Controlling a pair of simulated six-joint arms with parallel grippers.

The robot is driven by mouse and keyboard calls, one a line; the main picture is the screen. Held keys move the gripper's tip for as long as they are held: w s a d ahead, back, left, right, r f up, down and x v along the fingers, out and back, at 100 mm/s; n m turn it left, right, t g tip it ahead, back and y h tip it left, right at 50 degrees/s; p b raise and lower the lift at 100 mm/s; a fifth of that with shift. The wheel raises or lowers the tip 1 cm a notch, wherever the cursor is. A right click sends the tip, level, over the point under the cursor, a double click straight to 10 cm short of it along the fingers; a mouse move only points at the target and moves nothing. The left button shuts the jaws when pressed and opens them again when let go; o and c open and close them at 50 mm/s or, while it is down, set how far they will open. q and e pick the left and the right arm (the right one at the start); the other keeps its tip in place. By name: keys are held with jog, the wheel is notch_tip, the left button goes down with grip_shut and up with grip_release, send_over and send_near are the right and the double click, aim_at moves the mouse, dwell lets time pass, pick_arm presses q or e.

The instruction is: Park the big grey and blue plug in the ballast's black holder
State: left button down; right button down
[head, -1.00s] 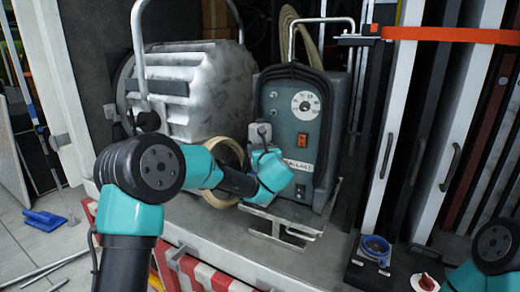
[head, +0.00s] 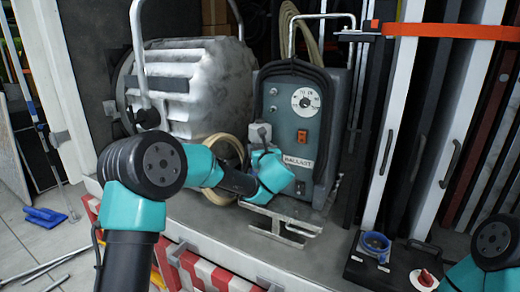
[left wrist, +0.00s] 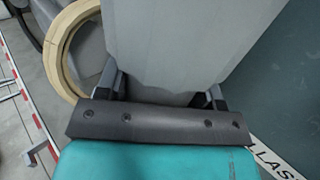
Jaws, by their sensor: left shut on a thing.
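My left gripper (head: 262,150) is in front of the ballast's (head: 325,110) lower left front. It is shut on a grey block-like body, which I take to be the plug (head: 260,131). In the left wrist view the plug (left wrist: 175,40) is a broad pale grey body between the dark fingers (left wrist: 160,92). No blue part of it shows. The ballast's dark green face (left wrist: 285,90) is close on its right there; I cannot tell whether they touch. I cannot make out the black holder. My right gripper is out of the frame; only part of its arm shows at lower right.
A tan ring (head: 224,165) and a big silver lamp housing (head: 190,90) stand left of the ballast. A metal bracket (head: 282,222) lies in front of it. A blue round fitting (head: 375,244) and a red-and-white knob (head: 425,278) are at lower right. Tall panels crowd the right.

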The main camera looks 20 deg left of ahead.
aim_at(253, 138)
pick_arm(q)
jog(key=shift+f, duration=0.4)
jog(key=shift+c, duration=0.8)
grip_release()
jog(key=shift+f, duration=0.1)
jog(key=shift+c, duration=0.2)
jog(key=shift+o, duration=1)
jog(key=shift+r, duration=2.55)
